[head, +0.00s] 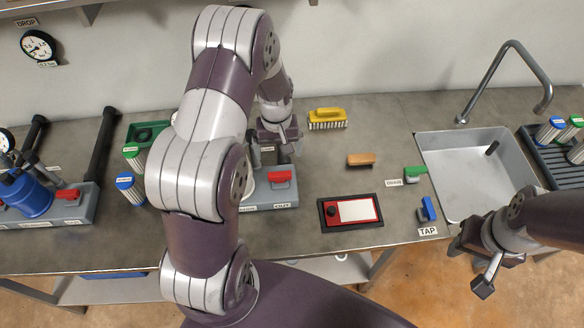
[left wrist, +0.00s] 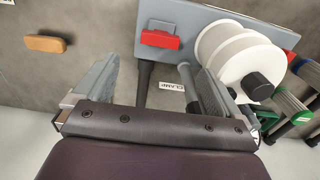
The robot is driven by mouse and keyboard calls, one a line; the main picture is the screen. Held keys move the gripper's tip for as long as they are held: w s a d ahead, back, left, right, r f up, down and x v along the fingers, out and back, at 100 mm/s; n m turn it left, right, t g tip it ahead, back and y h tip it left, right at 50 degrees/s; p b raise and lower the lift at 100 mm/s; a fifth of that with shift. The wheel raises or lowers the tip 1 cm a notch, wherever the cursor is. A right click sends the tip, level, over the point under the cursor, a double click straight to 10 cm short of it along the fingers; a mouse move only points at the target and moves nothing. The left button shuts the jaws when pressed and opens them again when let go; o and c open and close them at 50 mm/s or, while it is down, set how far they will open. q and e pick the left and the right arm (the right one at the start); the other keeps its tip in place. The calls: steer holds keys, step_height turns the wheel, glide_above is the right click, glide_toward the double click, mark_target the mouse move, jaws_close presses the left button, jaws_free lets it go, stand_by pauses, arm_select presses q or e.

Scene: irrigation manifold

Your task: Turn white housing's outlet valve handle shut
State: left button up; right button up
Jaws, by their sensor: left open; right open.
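The white housing (left wrist: 238,48) stands on a grey base (left wrist: 200,12) in the left wrist view; my left arm mostly hides it in the head view. A red valve handle (head: 280,177) sits on that base, right of the housing. It also shows in the left wrist view (left wrist: 160,39), its long side running left to right. My left gripper (head: 277,148) is open and empty behind the handle, over the black pipe (left wrist: 144,85) and apart from the handle. My right gripper (head: 470,265) is open and empty at the counter's front edge, near the sink.
A blue housing (head: 30,196) with red handles stands at far left. Blue and green capped cartridges (head: 131,190) stand left of my arm. A red-black tray (head: 351,212), wooden brush (head: 361,159), yellow brush (head: 328,119) and sink (head: 475,160) lie to the right.

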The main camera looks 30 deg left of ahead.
mark_target(280, 174)
arm_select(q)
step_height(280, 174, down, 11)
steer(key=shift+r+p, duration=0.1)
steer(key=shift+p, duration=0.95)
steer(key=c, duration=1.1)
